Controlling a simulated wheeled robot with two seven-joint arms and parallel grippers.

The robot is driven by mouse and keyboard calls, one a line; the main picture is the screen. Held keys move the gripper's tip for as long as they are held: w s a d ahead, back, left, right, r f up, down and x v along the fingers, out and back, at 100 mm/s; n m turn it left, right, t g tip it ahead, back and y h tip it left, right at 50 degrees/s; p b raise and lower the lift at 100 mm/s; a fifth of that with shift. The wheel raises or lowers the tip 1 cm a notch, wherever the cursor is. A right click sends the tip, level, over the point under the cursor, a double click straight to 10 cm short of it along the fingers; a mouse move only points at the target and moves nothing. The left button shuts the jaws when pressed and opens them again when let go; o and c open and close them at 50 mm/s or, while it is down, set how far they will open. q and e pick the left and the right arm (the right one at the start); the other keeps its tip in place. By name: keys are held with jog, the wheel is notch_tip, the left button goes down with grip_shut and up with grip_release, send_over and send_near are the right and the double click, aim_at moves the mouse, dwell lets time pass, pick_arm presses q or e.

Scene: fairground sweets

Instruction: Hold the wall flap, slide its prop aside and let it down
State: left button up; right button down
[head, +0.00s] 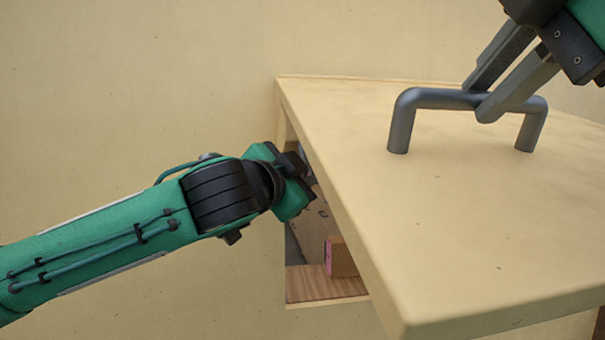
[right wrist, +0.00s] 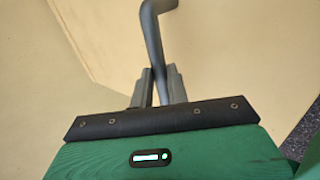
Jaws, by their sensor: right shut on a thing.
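The wall flap (head: 430,210) is a cream panel standing out from the wall, with a grey bar handle (head: 403,125) on its upper face. My right gripper (head: 480,100) is shut on the handle's bar; the right wrist view shows the grey handle (right wrist: 154,45) between its fingers (right wrist: 156,88). My left arm reaches in from the left under the flap's left edge. My left gripper's green body (head: 285,185) shows at the opening, but its fingertips are hidden behind the flap. I cannot make out the prop for certain.
Below the flap is an opening in the cream wall (head: 150,80) with a wooden floor (head: 320,287). A brown box with a pink side (head: 341,258) stands inside, near a larger brown surface. The flap's left edge is close to my left wrist.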

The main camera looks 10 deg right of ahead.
pick_arm(q)
grip_shut()
jog(key=a, duration=0.7)
jog(key=shift+a, duration=0.15)
grip_release()
jog(key=shift+a, duration=0.2)
jog(key=v, duration=1.2)
jog(key=shift+s+d, duration=0.1)
